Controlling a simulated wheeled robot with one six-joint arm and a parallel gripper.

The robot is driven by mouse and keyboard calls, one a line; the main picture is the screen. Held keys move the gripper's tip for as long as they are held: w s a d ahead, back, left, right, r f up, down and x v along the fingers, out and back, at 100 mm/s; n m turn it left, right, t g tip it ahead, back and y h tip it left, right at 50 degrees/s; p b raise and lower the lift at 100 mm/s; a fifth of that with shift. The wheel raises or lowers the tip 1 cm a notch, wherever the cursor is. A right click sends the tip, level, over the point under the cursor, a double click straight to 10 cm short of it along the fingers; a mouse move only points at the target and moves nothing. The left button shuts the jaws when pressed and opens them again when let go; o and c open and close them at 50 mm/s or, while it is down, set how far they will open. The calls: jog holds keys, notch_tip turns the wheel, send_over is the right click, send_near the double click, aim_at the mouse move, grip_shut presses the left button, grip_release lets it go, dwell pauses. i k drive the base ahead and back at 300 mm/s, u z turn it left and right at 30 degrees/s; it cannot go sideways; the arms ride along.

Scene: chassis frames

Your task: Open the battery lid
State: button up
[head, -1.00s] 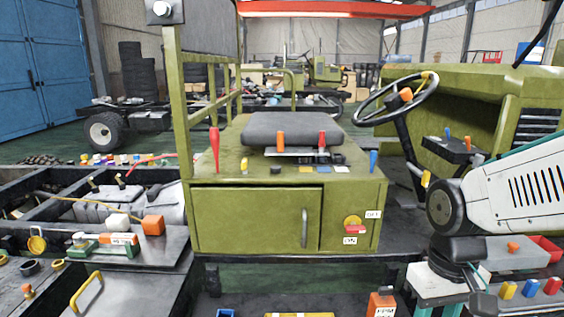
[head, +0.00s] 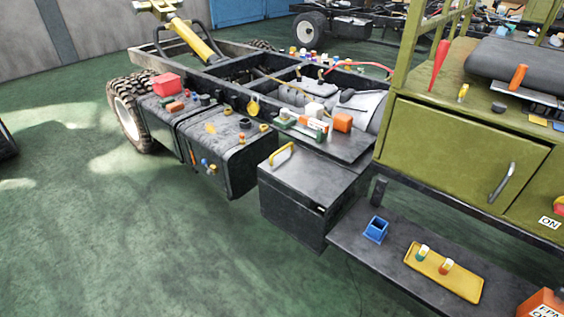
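A black battery box (head: 290,212) hangs beside the chassis frame, right of centre in the head view. Its flat dark lid (head: 318,178) lies closed on top. A yellow handle (head: 281,154) stands up at the lid's left end. A small latch-like detail shows on the front near the lid's right corner, too small to make out. My gripper is not in view.
A black tank (head: 235,158) with caps and coloured parts stands left of the box. A green cabinet (head: 440,150) and a low dark step (head: 350,240) with a yellow tray (head: 444,272) lie right. The green floor (head: 130,240) at front left is clear.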

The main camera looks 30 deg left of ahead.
aim_at(304, 176)
jog(key=u, duration=1.65)
jog(key=k, duration=0.65)
jog(key=u, duration=0.65)
jog(key=i, duration=1.4)
jog(key=z, duration=1)
jog(key=i, duration=0.4)
jog(key=z, duration=0.4)
